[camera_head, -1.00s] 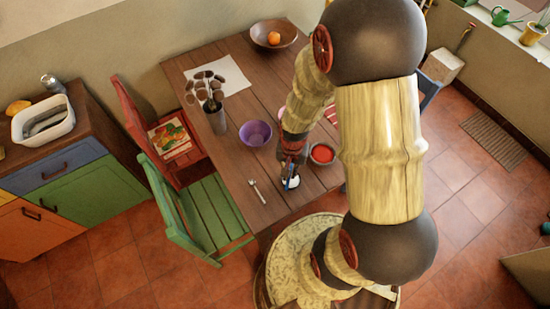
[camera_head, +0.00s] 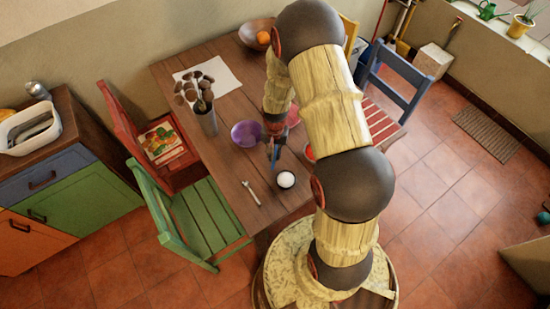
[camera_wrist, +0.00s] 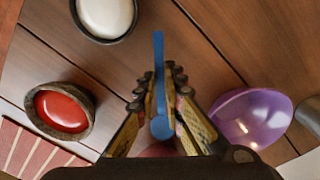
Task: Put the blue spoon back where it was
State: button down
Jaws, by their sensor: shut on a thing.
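The blue spoon (camera_wrist: 158,75) is held between the two fingers of my gripper (camera_wrist: 160,112) in the wrist view. Its thin straight part points away from the palm, and a rounded blue end sits between the fingers. In the head view my gripper (camera_head: 274,146) is above the table, between the purple bowl and a dark bowl with white contents (camera_head: 286,180). That dark bowl also shows at the top of the wrist view (camera_wrist: 105,16). The purple bowl (camera_head: 246,133) is right of the gripper in the wrist view (camera_wrist: 250,116). The spoon appears clear of both bowls.
A bowl with red contents (camera_wrist: 61,108) lies left of the gripper in the wrist view. A fork-like utensil (camera_head: 251,193) lies near the table's front edge. A grey holder with several dark utensils (camera_head: 207,120) stands left of the purple bowl. A fruit bowl (camera_head: 255,35) is farther back.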

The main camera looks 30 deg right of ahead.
jog(key=shift+s+f, duration=0.1)
jog(key=shift+f, duration=1.15)
jog(key=shift+f, duration=0.1)
jog(key=c, duration=1.9)
grip_release()
